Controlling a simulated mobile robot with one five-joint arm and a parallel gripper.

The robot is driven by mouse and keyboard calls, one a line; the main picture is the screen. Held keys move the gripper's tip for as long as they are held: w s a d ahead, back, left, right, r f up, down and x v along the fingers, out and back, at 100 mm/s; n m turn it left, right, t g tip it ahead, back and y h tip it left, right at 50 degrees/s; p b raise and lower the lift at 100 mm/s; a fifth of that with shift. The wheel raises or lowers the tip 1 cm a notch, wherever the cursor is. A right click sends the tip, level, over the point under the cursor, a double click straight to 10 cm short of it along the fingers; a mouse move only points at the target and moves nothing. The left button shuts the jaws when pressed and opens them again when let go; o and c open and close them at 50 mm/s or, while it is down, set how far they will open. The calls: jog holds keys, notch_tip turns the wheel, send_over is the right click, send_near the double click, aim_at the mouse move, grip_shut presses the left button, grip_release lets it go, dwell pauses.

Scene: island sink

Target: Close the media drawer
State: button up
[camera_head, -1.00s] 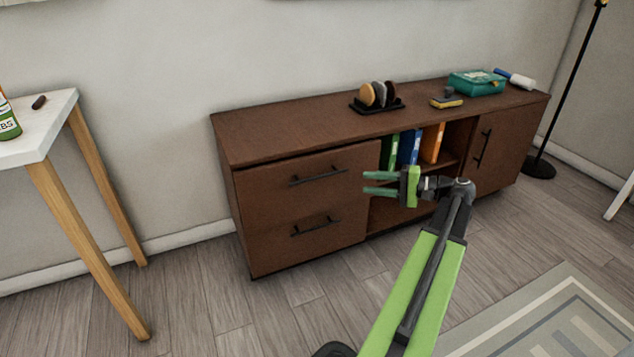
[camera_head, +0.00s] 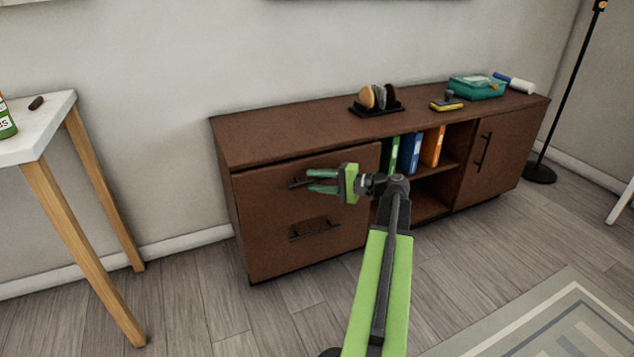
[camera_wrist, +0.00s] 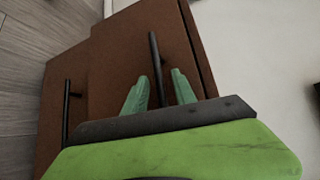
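The brown media cabinet (camera_head: 260,129) stands against the wall with two stacked drawers on its left side. The upper drawer (camera_head: 262,192) stands slightly out, with a dark gap along its top edge; it also shows in the wrist view (camera_wrist: 115,60). Its black bar handle (camera_head: 298,184) lies at my gripper's fingertips. My gripper (camera_head: 311,181) is open in front of this drawer. In the wrist view, the handle (camera_wrist: 155,65) runs between the two green fingers (camera_wrist: 160,90), and I cannot tell whether they touch it. The lower drawer's handle (camera_head: 315,230) is below.
Blue and orange binders (camera_head: 410,152) stand in the open shelf. A disc holder (camera_head: 377,98) and a teal box (camera_head: 476,87) sit on top. A white table (camera_head: 45,125) is at left, a lamp (camera_head: 540,172) at right. Floor in front is clear.

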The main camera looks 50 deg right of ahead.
grip_shut()
dwell(1.4)
